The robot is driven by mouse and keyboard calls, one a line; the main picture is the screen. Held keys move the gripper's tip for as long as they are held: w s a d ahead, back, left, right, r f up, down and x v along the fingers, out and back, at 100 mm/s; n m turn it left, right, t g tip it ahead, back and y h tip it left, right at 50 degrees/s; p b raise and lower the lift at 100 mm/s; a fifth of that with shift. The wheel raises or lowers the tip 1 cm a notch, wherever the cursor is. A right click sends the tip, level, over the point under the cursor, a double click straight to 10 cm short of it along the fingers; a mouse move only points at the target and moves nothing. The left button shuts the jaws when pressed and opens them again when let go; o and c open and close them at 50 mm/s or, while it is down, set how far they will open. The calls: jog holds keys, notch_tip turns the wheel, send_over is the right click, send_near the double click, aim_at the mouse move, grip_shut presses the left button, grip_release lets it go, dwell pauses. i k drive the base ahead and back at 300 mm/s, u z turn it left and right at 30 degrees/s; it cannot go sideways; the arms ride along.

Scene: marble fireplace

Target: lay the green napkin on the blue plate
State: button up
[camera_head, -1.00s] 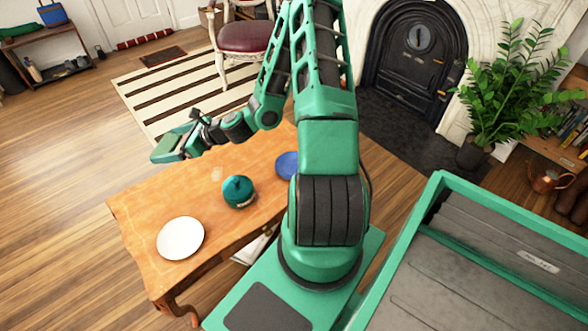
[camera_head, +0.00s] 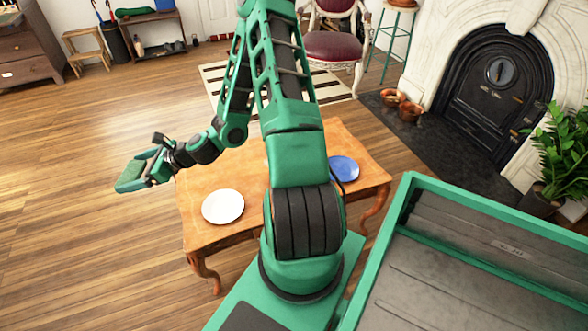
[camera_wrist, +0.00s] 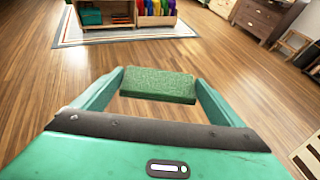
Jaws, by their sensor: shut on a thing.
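My gripper (camera_head: 143,174) is stretched out past the left end of the wooden table, above the floor. It is shut on the green napkin (camera_wrist: 158,85), which looks like a thick folded pad between the two fingers in the wrist view. The napkin also shows as a green patch in the head view (camera_head: 133,170). The blue plate (camera_head: 343,168) lies on the right part of the table, across my arm from the gripper. Its visible surface is bare.
A white plate (camera_head: 223,206) lies on the left part of the wooden table (camera_head: 192,228). My arm hides the table's middle. A red-seated chair (camera_head: 333,46) stands behind it, and copper pots (camera_head: 410,111) sit by the fireplace (camera_head: 497,85). The floor at left is clear.

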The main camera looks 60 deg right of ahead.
aim_at(341, 169)
jog(key=u, duration=1.65)
jog(key=i, duration=0.7)
jog(key=z, duration=3.55)
